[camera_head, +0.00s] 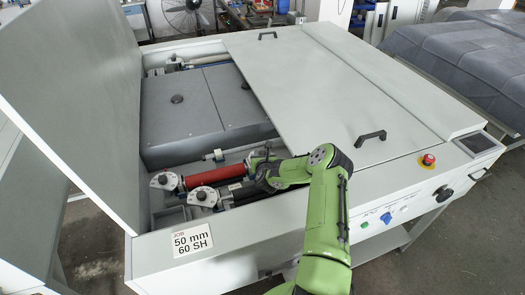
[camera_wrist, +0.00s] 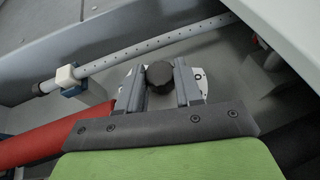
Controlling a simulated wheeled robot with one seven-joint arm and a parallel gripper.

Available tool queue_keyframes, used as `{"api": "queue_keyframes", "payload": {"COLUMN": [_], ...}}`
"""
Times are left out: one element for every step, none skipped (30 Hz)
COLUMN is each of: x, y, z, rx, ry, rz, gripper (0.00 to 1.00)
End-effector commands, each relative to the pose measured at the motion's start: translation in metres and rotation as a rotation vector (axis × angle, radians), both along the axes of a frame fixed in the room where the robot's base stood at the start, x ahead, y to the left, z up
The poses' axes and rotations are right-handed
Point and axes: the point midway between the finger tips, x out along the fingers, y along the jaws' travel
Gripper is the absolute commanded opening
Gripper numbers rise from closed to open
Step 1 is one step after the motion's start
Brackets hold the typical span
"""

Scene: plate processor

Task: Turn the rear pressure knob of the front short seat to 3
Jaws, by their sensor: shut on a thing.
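My gripper (camera_wrist: 159,82) is shut on a black knob (camera_wrist: 160,74), with one finger on each side of it in the wrist view. The knob sits on a pale plate (camera_wrist: 199,74), whose right edge shows small dark marks too small to read. The fingers hide much of the plate, and I cannot tell the knob's setting. In the head view my gripper (camera_head: 260,162) is inside the open machine, by the right end of the red roller (camera_head: 215,176); the knob is hidden there. Two pale seats with dark knobs, one upper (camera_head: 164,181) and one lower (camera_head: 204,196), stand at the rollers' left ends.
A perforated tube (camera_wrist: 150,46) with a blue and white clamp (camera_wrist: 68,82) runs past the knob. The open lid (camera_head: 75,90) rises on the left, and a flat cover (camera_head: 310,90) lies at right. A front label (camera_head: 192,242) reads "JOB 50 mm 60 SH".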

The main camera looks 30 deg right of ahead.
Motion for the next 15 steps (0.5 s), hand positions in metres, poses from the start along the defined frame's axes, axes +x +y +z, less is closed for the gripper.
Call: {"api": "queue_keyframes", "payload": {"x": [0.0003, 0.0005, 0.0006, 0.0006, 0.0006, 0.0006, 0.0006, 0.0007, 0.0007, 0.0007, 0.0008, 0.0008, 0.0009, 0.0009, 0.0008], "y": [0.0002, 0.0001, 0.0001, 0.0001, 0.0000, 0.0000, -0.0001, -0.0001, -0.0003, -0.0003, -0.0003, -0.0003, -0.0004, -0.0004, -0.0005], "z": [0.0021, 0.0019, 0.0016, 0.0013, 0.0011, 0.0008, 0.0007, 0.0006, 0.0005, 0.0005, 0.0004, 0.0004, 0.0005, 0.0005, 0.0005], "rx": [-0.001, -0.001, -0.001, -0.002, -0.001, -0.002, -0.002, -0.002, -0.002, -0.002, -0.002, -0.002, -0.002, -0.001, -0.001], "ry": [0.000, -0.002, -0.002, -0.003, -0.003, -0.003, -0.003, -0.003, -0.003, -0.003, -0.003, -0.003, -0.003, -0.004, -0.004], "rz": [-0.007, -0.011, -0.014, -0.016, -0.017, -0.018, -0.018, -0.018, -0.018, -0.018, -0.018, -0.018, -0.018, -0.019, -0.018], "gripper": [0.04, 0.04, 0.04, 0.04, 0.04, 0.04, 0.04, 0.04, 0.04, 0.04, 0.04, 0.04, 0.04, 0.04, 0.39]}}
